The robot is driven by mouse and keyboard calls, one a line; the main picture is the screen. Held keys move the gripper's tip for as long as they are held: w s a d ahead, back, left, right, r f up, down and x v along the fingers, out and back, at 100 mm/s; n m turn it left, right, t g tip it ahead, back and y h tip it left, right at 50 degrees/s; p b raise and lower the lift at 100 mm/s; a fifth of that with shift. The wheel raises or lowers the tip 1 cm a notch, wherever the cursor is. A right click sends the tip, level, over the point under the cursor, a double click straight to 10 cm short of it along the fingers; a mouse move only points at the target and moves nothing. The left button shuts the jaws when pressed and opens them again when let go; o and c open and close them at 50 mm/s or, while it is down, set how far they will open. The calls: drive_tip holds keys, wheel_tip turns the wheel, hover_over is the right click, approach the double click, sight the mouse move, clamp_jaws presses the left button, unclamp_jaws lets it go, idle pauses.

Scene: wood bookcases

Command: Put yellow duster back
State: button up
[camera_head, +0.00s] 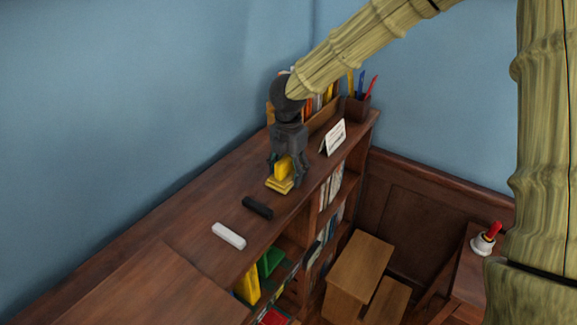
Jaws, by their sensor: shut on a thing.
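The yellow duster (283,168) is on top of the wooden bookcase, between the fingers of my gripper (286,172). My gripper points down and is shut on it. The duster's upper part shows between the dark fingers. A flat yellow piece (279,186) shows right under it at the bookcase top; I cannot tell whether it is part of the duster or a separate thing, or whether the two touch.
On the bookcase top (185,215), a black block (257,208) and a white block (229,236) lie in front of my gripper. A small white card (334,137) stands to the right. Behind are a row of books (325,97) and a pen holder (357,108).

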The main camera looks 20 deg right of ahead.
drive_tip(key=shift+f, duration=0.1)
drive_tip(key=o, duration=1)
wheel_tip(320, 180, up, 12)
drive_tip(key=b, duration=0.3)
drive_tip(key=shift+b, duration=0.3)
